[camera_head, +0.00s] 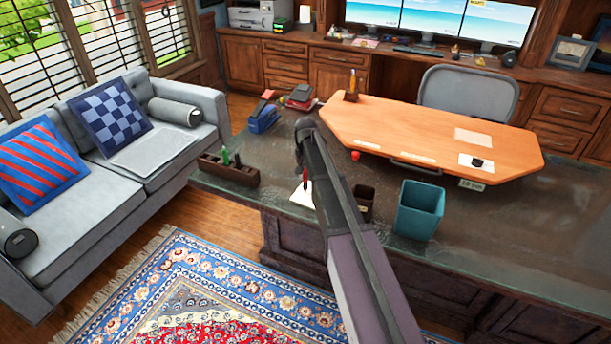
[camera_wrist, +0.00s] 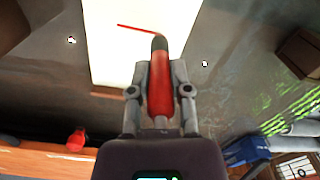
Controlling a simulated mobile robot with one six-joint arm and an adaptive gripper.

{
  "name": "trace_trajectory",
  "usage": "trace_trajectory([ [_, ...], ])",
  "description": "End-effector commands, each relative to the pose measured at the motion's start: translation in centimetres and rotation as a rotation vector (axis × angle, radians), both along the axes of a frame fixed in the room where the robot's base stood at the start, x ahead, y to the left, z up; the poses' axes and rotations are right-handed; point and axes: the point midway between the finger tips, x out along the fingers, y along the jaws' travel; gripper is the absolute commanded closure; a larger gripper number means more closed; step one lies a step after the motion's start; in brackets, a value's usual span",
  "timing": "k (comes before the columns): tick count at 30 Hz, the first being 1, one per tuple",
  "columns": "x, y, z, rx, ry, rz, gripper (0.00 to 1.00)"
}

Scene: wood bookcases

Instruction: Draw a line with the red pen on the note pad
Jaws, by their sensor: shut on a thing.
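My gripper (camera_wrist: 161,78) is shut on the red pen (camera_wrist: 160,88), with one finger on each side of its barrel. The pen's dark tip points at the white note pad (camera_wrist: 108,62), and a short red line (camera_wrist: 136,28) on the pad runs from the upper left to the tip. Whether the tip touches the paper I cannot tell. In the head view the pad (camera_head: 298,197) lies near the desk's front edge, partly hidden by my arm, and a little of the red pen (camera_head: 307,178) shows over it.
A wooden pen holder (camera_head: 229,170) with green pens stands left of the pad. A small dark cup (camera_head: 364,203) and a teal bin (camera_head: 420,209) stand to its right. A blue stapler-like object (camera_head: 263,118) lies farther back. The desk's right side is bare.

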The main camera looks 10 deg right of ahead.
Motion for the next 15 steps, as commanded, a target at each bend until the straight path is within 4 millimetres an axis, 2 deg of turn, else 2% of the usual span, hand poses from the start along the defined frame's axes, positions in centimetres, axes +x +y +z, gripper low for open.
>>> trace_trajectory([
  [15, -0.46, -0.52, 0.01, 0.0, 0.0, 0.0, 1.0],
])
